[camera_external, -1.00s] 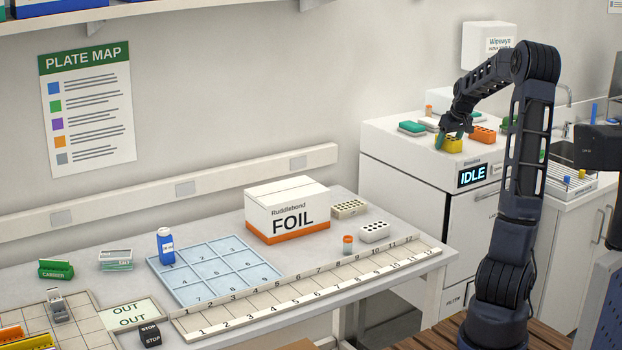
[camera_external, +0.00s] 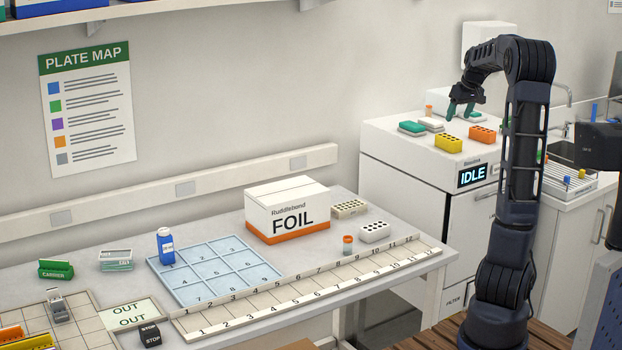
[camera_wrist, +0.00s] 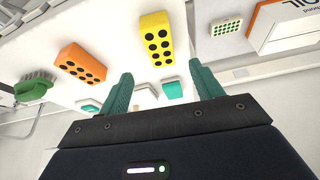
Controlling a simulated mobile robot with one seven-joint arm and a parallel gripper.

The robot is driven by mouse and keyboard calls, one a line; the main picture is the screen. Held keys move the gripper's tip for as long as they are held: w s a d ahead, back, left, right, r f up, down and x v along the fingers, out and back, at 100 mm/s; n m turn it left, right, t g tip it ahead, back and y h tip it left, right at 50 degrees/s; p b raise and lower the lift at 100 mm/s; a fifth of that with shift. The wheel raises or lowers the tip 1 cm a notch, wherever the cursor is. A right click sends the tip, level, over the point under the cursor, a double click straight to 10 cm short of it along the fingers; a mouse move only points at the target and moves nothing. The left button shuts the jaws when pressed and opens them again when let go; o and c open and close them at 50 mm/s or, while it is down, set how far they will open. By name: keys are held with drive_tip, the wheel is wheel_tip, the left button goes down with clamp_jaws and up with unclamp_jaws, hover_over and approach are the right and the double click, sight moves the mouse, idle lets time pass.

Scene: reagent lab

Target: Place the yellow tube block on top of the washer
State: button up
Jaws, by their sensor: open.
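The yellow tube block (camera_external: 448,143) rests on top of the white washer (camera_external: 400,147), near its front edge, to the left of an orange tube block (camera_external: 482,134). In the wrist view the yellow block (camera_wrist: 157,40) lies ahead of the fingertips, apart from them, with its dark holes showing. My gripper (camera_external: 461,111) is raised above the washer top, over and behind the yellow block. Its green fingers (camera_wrist: 160,88) are spread with nothing between them.
On the washer top there are also a green-topped item (camera_external: 411,128), a pale item (camera_external: 431,124) and an orange-capped bottle (camera_external: 428,110). The washer's display (camera_external: 472,175) reads IDLE. A bench with a FOIL box (camera_external: 287,215) stands to the left.

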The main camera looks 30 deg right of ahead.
drive_tip(key=s+a+h, duration=0.1)
drive_tip(key=s+a, duration=0.4)
drive_tip(key=a, duration=0.7)
drive_tip(key=s+a, duration=0.5)
drive_tip(key=a, duration=0.7)
drive_tip(key=s+a+f, duration=0.2)
drive_tip(key=s+a, duration=0.1)
drive_tip(key=s, duration=0.3)
drive_tip(key=s+a+f+y, duration=0.1)
drive_tip(key=s+a+f, duration=0.2)
drive_tip(key=s, duration=0.4)
drive_tip(key=s+a+f, duration=0.2)
drive_tip(key=s+a, duration=0.2)
drive_tip(key=s, duration=0.2)
drive_tip(key=shift+s+a+f+n, duration=0.35)
drive_tip(key=shift+f+n, duration=0.05)
